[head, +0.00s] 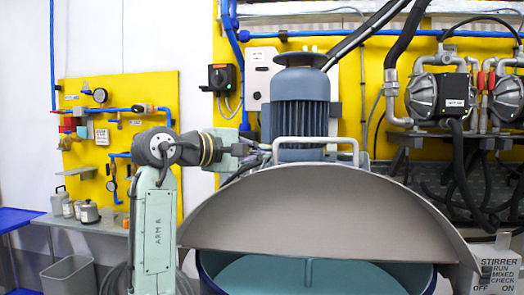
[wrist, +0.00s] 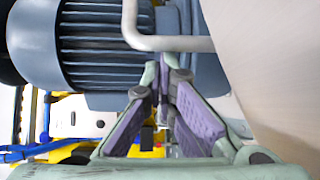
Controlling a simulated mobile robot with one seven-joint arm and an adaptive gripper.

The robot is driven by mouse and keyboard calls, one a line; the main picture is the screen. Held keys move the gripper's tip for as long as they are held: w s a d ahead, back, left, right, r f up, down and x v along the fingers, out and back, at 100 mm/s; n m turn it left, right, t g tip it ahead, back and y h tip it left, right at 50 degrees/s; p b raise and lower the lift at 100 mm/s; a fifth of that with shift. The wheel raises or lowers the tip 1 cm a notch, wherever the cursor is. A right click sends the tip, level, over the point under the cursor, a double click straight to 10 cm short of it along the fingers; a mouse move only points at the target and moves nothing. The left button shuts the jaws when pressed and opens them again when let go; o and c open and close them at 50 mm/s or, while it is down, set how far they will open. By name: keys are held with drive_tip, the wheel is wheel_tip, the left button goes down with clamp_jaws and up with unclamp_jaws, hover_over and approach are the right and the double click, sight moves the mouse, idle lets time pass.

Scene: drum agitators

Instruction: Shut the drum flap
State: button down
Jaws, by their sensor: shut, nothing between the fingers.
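The flap's face fills the right of the wrist view (wrist: 275,65). My gripper (wrist: 165,68) is shut and empty, its tips close below the bar in that picture. Whether they touch it I cannot tell. In the head view the flap's edge and handle partly hide the gripper.
A blue-grey finned motor (head: 299,112) stands directly behind the flap, close to my gripper. A control box (head: 500,272) marked STIRRER is at the lower right. Pumps (head: 436,97) and hoses crowd the right wall. A shelf with small canisters (head: 89,212) is at the left.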

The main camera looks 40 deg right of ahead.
drive_tip(key=s+a+f+m+g+h+b, duration=0.35)
drive_tip(key=s+a+m+h+b, duration=0.4)
drive_tip(key=s+a+b, duration=0.6)
drive_tip(key=s+a+f+m+g+b, duration=0.2)
drive_tip(key=a+f+m+g+b, duration=0.2)
drive_tip(key=f+b, duration=0.4)
drive_tip(key=s+a+f+m+g+b, duration=0.1)
drive_tip(key=a+f+m+g+b, duration=0.3)
drive_tip(key=b, duration=0.6)
wheel_tip(320, 180, down, 4)
drive_tip(key=m, duration=0.2)
drive_tip(key=shift+s+r+m+b, duration=0.15)
drive_tip(key=shift+s+m+b, duration=0.15)
drive_tip(key=shift+s+m, duration=0.05)
